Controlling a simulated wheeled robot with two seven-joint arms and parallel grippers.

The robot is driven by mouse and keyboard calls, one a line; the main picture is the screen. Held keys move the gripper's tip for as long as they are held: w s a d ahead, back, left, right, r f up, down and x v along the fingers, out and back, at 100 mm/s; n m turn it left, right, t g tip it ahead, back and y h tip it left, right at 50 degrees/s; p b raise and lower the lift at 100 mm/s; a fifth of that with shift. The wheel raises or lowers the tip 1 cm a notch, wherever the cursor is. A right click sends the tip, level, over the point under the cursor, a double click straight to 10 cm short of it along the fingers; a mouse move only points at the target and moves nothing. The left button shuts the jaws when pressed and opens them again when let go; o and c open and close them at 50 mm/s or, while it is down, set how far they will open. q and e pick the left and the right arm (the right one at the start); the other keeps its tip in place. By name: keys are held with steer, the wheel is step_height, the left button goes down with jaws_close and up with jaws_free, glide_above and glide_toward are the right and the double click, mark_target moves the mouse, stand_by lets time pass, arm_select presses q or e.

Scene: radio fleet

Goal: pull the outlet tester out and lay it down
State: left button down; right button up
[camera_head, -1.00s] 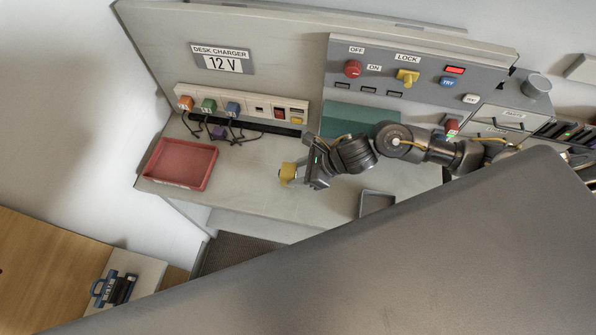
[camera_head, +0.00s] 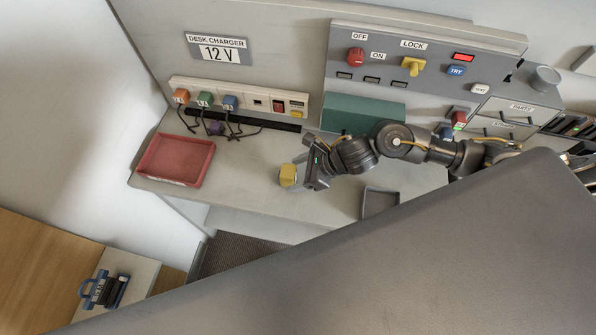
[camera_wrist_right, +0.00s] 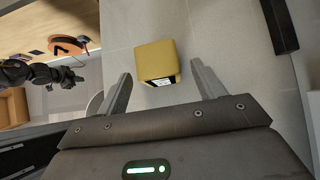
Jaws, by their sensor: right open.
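The yellow block that I take for the outlet tester (camera_head: 288,175) rests on the grey desk near its front, away from the socket strip (camera_head: 240,98). In the right wrist view the yellow block (camera_wrist_right: 157,60) lies just beyond and between my fingertips, with a white label on its near side. My right gripper (camera_wrist_right: 160,80) is open and empty. In the head view my right gripper (camera_head: 302,172) is just right of the block, with a small gap. A dark arm, apparently my left, shows at the left of the wrist view; its gripper is unclear.
A red tray (camera_head: 176,160) is on the desk's left. Orange, green and blue plugs with black cables fill the strip's left end. A small grey tray (camera_head: 380,202) is right of my gripper. A switch panel (camera_head: 430,62) stands behind. Desk between red tray and block is clear.

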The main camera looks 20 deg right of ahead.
steer(key=shift+d, duration=0.1)
steer(key=b+v, duration=0.1)
steer(key=v, duration=0.9)
steer(key=shift+s+d+r+b, duration=0.2)
steer(key=shift+r+b, duration=0.1)
steer(key=shift+b, duration=0.1)
